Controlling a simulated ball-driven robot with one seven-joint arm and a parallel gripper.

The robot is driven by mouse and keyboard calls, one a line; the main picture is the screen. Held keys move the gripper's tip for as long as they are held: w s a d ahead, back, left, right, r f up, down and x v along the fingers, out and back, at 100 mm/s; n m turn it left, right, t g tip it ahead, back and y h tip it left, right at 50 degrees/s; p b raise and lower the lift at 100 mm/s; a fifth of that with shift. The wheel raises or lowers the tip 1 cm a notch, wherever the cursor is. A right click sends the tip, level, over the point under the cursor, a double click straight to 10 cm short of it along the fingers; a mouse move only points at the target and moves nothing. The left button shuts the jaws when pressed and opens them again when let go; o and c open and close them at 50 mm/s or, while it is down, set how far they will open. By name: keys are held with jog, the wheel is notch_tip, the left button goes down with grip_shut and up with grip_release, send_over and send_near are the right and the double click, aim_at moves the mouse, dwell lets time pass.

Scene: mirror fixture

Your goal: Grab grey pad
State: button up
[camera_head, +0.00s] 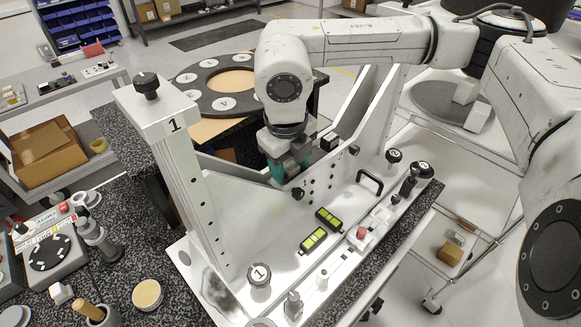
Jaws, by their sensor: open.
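My gripper (288,168) hangs from my white arm at the middle of the view, pointing down behind the upright plate of the silver fixture (230,210). It is open. A teal part shows at its lower end; I cannot tell whether this belongs to the gripper. The fingertips are small and partly hidden, and nothing is clearly seen between them. I cannot surely pick out the grey pad. A dark grey patch (214,283) shows on the fixture's lower left, but I cannot tell whether it is a pad or a reflection.
Two green-yellow level blocks (314,239) (328,219), a black handle (369,182) and several knobs stand on the fixture. A black ring plate (212,99) lies behind. A cardboard box (45,153) is at left.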

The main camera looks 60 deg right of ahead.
jog(key=c, duration=0.8)
